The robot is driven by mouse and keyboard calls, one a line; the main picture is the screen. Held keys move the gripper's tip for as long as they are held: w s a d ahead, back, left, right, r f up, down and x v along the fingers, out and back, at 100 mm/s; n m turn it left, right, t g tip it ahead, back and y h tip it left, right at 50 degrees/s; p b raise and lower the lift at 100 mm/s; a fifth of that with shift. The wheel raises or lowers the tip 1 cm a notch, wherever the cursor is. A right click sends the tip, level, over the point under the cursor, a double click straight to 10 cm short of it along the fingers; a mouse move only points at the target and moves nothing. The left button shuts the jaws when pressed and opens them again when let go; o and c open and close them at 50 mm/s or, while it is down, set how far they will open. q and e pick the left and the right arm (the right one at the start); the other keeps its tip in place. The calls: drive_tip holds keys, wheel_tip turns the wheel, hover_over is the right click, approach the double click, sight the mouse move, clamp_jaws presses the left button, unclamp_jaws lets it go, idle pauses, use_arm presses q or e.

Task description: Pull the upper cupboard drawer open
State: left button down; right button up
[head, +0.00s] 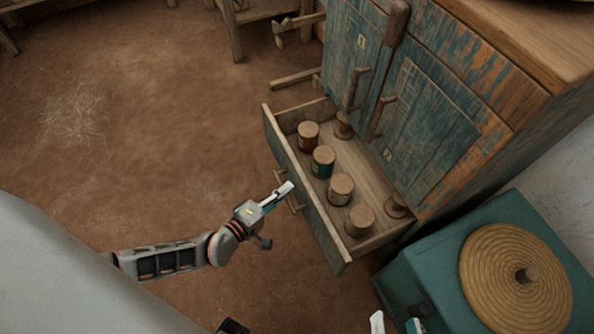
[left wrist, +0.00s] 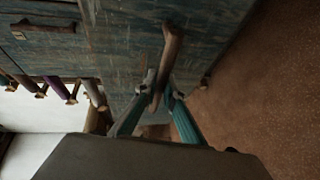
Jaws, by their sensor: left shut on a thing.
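The cupboard (head: 430,110) is worn blue-green wood and stands at the right of the head view. A drawer (head: 335,253) below its doors is pulled well out, and its inside shows. My left gripper (head: 288,188) is at the front of this drawer, shut on its wooden handle (left wrist: 168,62), which the left wrist view shows between the fingers. Part of the handle (head: 296,207) also shows in the head view. My right gripper (head: 395,324) is at the bottom edge, its two fingertips apart and nothing seen between them.
Several lidded jars (head: 340,189) and wooden spools stand in the drawer. A teal box (head: 405,285) with a coiled round mat (head: 515,280) is at the lower right. The brown floor (head: 150,130) left of the drawer is clear except for some straw (head: 75,112).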

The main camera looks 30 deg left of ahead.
use_arm(q)
drive_tip(key=s+a, duration=0.4)
drive_tip(key=s, duration=0.1)
drive_tip(key=shift+s+a, duration=0.15)
drive_tip(key=shift+s, duration=0.15)
use_arm(e)
drive_tip(key=shift+d, duration=0.25)
drive_tip(key=shift+a, duration=0.1)
use_arm(q)
drive_tip(key=c, duration=2.4)
unclamp_jaws()
drive_tip(key=v, duration=1.2)
